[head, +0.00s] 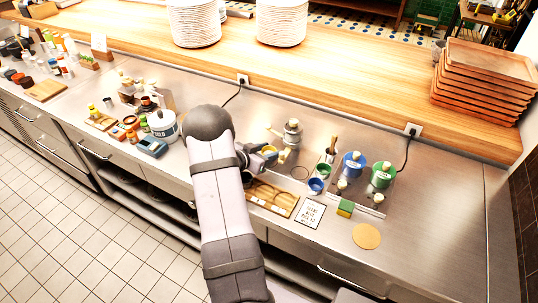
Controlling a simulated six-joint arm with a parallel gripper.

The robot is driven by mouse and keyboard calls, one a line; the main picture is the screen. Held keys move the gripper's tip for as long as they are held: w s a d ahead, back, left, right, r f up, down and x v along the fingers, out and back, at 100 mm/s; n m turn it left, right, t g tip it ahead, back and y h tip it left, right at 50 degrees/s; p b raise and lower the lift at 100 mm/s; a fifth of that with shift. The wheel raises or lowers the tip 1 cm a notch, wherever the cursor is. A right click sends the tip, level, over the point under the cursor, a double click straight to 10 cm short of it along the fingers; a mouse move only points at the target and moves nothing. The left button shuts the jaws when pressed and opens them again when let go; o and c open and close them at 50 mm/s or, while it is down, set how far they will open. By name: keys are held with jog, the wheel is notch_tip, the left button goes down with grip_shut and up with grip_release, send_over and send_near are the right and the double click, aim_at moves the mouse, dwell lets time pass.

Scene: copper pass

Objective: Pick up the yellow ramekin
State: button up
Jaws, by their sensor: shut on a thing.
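My gripper (265,160) is beyond my forearm, over the steel counter behind the wooden tray. It is small in the head view and partly hidden by my arm. A small yellow piece, which looks like the yellow ramekin (269,149), shows at the jaws, and my gripper is shut on it. I cannot tell how far it is above the counter. A blue ramekin (315,186) and a green ramekin (323,170) stand to the right.
The wooden compartment tray (284,209) lies in front of my gripper. A metal pot or grinder (292,134) stands close behind it. Blue (354,164) and green (383,175) canisters, a printed card (310,212) and a sponge (345,208) are right.

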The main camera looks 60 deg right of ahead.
notch_tip(320, 180, up, 16)
jog(key=b, duration=0.1)
dwell(0.5)
jog(key=shift+b, duration=0.35)
